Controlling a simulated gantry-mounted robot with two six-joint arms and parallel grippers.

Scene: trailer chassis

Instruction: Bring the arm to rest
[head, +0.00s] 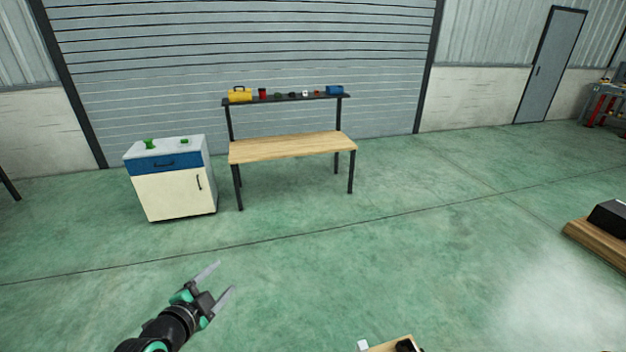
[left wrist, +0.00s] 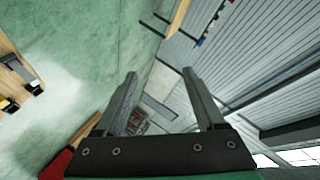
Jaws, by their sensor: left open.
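My left gripper (head: 226,280) is in the lower left of the head view, above the green floor. Its two grey fingers are spread apart and nothing is between them. In the left wrist view the same gripper (left wrist: 160,85) shows its fingers apart, with floor and wall behind them. My left arm comes in from the bottom edge of the head view. My right gripper is in neither view.
A white cabinet with a blue drawer (head: 170,180) stands at the left. A wooden workbench (head: 290,148) with a shelf of small items is beside it. A wooden surface with a black object (head: 610,216) is at the right. The floor between is clear.

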